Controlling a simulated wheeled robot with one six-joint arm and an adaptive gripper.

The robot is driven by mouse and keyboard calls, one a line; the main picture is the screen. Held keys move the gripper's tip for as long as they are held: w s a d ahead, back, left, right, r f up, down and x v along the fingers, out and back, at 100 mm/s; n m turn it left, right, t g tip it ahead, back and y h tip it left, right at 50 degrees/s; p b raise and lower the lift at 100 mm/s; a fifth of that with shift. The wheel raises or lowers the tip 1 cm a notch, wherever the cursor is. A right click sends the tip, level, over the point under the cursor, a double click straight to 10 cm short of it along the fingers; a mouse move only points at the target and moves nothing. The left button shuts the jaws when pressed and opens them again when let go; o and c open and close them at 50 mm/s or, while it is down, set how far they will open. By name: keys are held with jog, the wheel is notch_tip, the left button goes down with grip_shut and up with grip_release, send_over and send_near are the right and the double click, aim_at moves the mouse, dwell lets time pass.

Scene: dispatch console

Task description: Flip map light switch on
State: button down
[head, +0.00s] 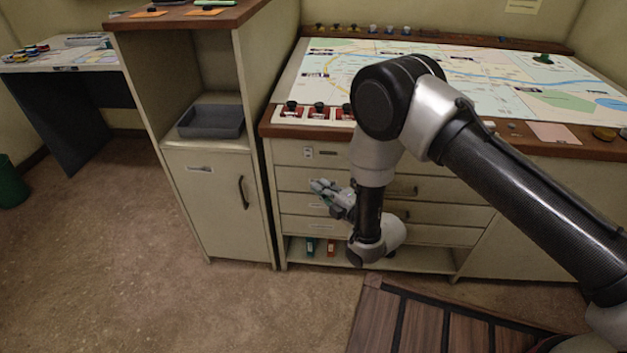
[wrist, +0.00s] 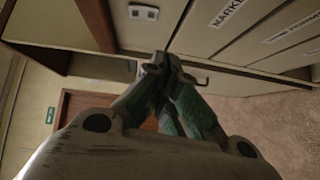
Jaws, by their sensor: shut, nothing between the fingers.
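A small white switch plate (head: 308,153), which looks like the map light switch, is on the upper left of the map console's front. It also shows at the top of the wrist view (wrist: 143,12). Its on or off position is too small to tell. My gripper (head: 317,186) is shut and empty in front of the drawers, below the plate in the head view. In the wrist view my gripper's green fingertips (wrist: 158,65) meet just below the plate in the picture, apart from it.
The map table (head: 480,75) has red-based knobs (head: 319,110) along its front edge. Labelled drawers (head: 302,180) lie below. A cabinet (head: 215,190) with a grey tray (head: 211,121) stands to the left. Carpet in front of the cabinet is clear.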

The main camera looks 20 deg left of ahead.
jog(key=shift+f+v, duration=0.15)
jog(key=shift+v, duration=0.6)
jog(key=shift+f+v, duration=0.1)
jog(key=shift+v, duration=0.65)
